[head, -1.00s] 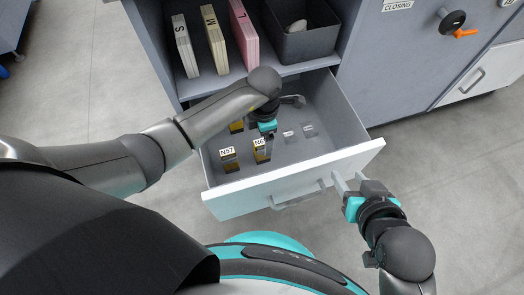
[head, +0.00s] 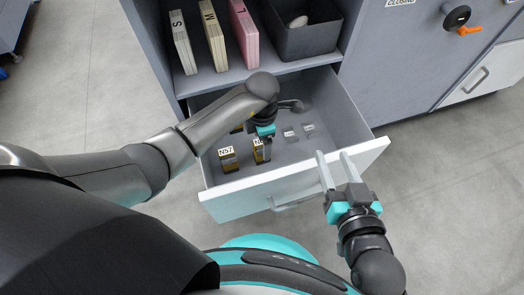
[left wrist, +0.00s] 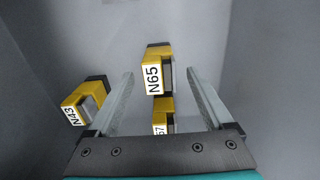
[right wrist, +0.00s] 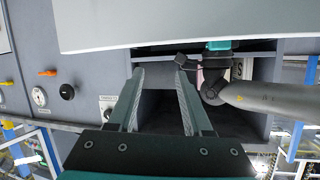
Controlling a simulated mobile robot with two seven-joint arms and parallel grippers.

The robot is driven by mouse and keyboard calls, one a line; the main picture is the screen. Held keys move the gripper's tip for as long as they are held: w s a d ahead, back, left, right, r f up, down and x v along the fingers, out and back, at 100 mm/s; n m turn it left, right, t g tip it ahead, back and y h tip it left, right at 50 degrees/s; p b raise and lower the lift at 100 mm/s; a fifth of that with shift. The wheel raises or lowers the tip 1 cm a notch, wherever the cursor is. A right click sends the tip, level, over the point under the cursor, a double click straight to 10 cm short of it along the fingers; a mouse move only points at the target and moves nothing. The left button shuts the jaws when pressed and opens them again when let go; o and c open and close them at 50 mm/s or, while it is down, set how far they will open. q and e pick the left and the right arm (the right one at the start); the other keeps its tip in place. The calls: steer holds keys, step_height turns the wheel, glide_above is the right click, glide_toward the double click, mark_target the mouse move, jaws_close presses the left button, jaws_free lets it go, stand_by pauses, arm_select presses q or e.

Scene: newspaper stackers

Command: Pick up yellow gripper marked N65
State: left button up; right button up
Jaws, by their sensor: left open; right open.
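The yellow gripper marked N65 (left wrist: 153,80) stands in the open drawer (head: 222,207). In the left wrist view it lies between my open left fingers (left wrist: 161,76), with a gap on both sides. In the head view, my left gripper (head: 264,143) is above it and hides most of its label; its yellow body (head: 260,154) shows just below. My right gripper (head: 334,158) is open and empty at the drawer's front edge; its open fingers also show in the right wrist view (right wrist: 160,75).
One marked N43 (left wrist: 84,102) is left of my fingers in the left wrist view. A shelf with boards (head: 213,35) and a dark bin (head: 300,38) is above.

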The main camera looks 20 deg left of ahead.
arm_select(q)
steer(key=shift+f+b, duration=0.55)
steer(key=shift+f, duration=0.65)
arm_select(e)
steer(key=shift+s+a+r+m+t+y, duration=0.25)
steer(key=shift+a+r+t, duration=0.2)
steer(key=shift+t, duration=0.35)
steer(key=shift+s+a+r+m+t+y, duration=0.15)
steer(key=shift+s+a+r+t+y, duration=0.2)
steer(key=shift+r+t, duration=0.35)
arm_select(q)
steer(key=shift+c, duration=0.2)
arm_select(e)
steer(key=shift+f, duration=0.15)
arm_select(q)
jaws_close()
